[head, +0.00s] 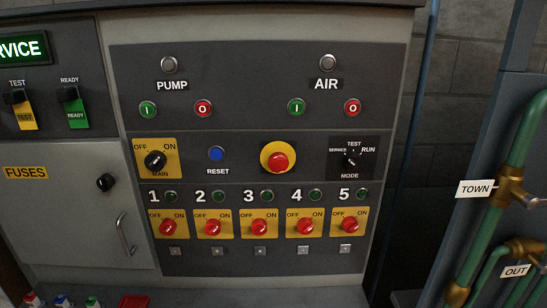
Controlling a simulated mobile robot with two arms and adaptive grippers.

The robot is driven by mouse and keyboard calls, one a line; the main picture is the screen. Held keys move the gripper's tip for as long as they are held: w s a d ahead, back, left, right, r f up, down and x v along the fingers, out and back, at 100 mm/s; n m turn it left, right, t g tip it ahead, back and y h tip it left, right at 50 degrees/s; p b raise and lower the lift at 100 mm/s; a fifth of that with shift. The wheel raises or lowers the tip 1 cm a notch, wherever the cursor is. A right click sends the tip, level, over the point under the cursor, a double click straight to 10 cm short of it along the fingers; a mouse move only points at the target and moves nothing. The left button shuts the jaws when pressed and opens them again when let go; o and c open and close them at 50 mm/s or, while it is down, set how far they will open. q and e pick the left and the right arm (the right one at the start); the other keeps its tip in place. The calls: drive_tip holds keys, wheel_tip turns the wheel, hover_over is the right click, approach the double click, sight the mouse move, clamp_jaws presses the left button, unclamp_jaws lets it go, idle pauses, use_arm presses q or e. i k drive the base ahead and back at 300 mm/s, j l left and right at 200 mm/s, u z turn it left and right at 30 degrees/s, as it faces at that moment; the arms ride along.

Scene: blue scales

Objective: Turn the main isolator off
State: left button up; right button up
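The main isolator (154,161) is a black rotary knob on a yellow plate (143,173) marked OFF at left, ON at right and MAIN below. It is at the left of the panel's middle row in the head view. Its handle slants and seems to point up and right, toward ON, but it is small. Neither of my grippers is in view, so nothing is seen touching the knob.
A blue RESET button (216,154), a red emergency stop (278,158) and a MODE knob (352,158) lie to its right. Several red OFF/ON switches (260,227) sit below. The fuse door (70,210) with a handle (125,234) is left. Green pipes (500,195) stand at right.

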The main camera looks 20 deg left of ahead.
sight(156, 160)
drive_tip(key=u, duration=1.25)
